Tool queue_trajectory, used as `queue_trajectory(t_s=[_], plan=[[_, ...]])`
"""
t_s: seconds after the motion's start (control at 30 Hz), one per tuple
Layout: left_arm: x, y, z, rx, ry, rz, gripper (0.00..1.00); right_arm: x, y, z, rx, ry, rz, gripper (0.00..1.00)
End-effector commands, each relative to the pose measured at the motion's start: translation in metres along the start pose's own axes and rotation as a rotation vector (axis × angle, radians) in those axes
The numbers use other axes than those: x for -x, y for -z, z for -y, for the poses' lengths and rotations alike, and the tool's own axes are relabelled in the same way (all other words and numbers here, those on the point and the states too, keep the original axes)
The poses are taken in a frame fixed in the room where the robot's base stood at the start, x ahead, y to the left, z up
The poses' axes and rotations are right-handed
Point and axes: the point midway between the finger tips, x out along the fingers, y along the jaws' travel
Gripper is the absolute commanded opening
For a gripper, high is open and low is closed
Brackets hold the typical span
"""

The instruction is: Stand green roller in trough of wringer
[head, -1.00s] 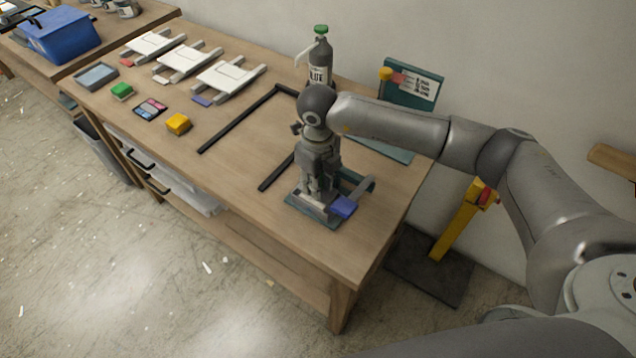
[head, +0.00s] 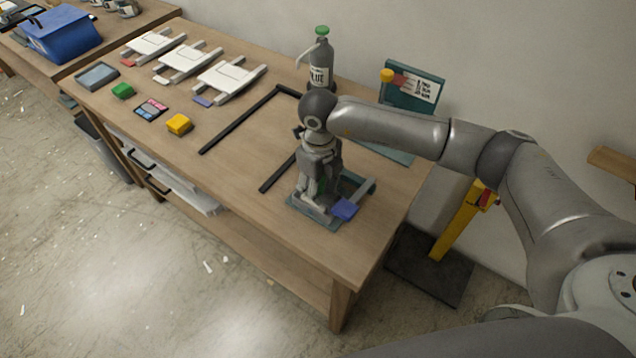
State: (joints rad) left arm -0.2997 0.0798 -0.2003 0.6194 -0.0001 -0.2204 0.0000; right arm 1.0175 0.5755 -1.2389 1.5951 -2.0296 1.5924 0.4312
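My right gripper (head: 318,202) points down over the left part of the wringer (head: 359,188). The wringer is a low teal frame near the table's front right corner, with a grey lever and a blue pad (head: 345,209). A small green patch shows between the gripper's fingers; it may be the green roller (head: 322,185). The fingers hide most of it and the trough, so I cannot tell whether it is gripped or resting in the trough. My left gripper is not in view.
Black bars (head: 240,124) lie on the table left of the gripper. A dark bottle (head: 320,65) and a teal stand with a label (head: 415,85) are at the back. White frames (head: 226,78), a green block (head: 122,90) and a yellow block (head: 179,124) lie farther left.

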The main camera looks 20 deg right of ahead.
Motion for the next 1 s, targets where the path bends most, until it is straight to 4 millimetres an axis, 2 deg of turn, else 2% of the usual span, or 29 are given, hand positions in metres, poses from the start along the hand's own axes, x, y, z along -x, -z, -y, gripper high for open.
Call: queue_trajectory(t_s=[0.03, 0.1, 0.2, 0.4, 0.5, 0.7, 1.0], plan=[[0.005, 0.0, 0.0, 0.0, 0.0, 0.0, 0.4, 0.011, -0.002, 0.001, 0.0, 0.001, 0.006, 0.44], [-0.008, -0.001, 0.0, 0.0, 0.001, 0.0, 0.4, 0.023, -0.003, 0.001, 0.0, 0.003, 0.013, 0.44], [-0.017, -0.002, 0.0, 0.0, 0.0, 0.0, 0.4, 0.049, -0.004, 0.001, 0.001, 0.003, 0.015, 0.44], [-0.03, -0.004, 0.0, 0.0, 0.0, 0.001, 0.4, 0.093, -0.003, 0.001, 0.0, 0.003, 0.014, 0.44], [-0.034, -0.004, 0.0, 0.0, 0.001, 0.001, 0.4, 0.11, -0.003, 0.001, -0.001, 0.002, 0.013, 0.44], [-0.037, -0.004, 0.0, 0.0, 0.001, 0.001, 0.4, 0.126, -0.002, 0.0, 0.0, 0.001, 0.011, 0.44], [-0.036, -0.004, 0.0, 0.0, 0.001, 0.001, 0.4, 0.128, -0.002, 0.0, 0.0, 0.001, 0.011, 0.44]])
